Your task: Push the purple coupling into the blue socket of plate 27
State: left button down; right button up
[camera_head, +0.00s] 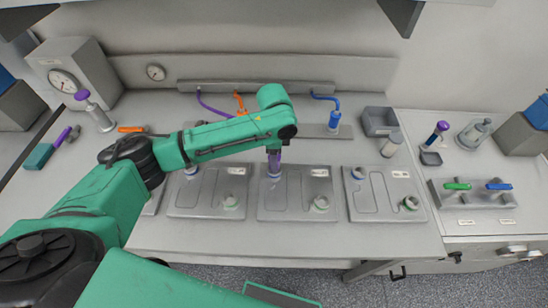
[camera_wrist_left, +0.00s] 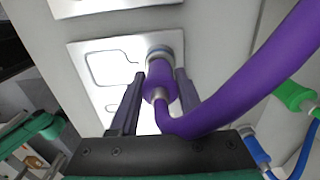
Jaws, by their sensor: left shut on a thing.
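The purple coupling (camera_wrist_left: 160,86) is between the two fingers of my left gripper (camera_wrist_left: 157,92), with its purple hose curving off to the right. Its front end is at the blue-ringed socket (camera_wrist_left: 160,52) of a plate (camera_wrist_left: 84,48); I cannot tell how deep it sits. In the head view my left gripper (camera_head: 273,152) is shut on the coupling and points down over the blue socket (camera_head: 273,173) of a grey plate (camera_head: 297,206). The plate's label is too small to read. My right gripper is not in view.
Similar plates lie to the left (camera_head: 190,208) and right (camera_head: 376,212), each with sockets. A grey bin (camera_head: 379,122) stands back right. The front bench strip is clear.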

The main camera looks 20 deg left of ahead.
pick_arm(q)
jog(key=shift+f, duration=0.55)
grip_release()
dwell(0.4)
notch_tip(320, 180, up, 14)
jog(key=b, duration=0.2)
jog(key=shift+r+b, duration=0.1)
jog(key=shift+b, duration=0.25)
jog(key=shift+r, duration=0.2)
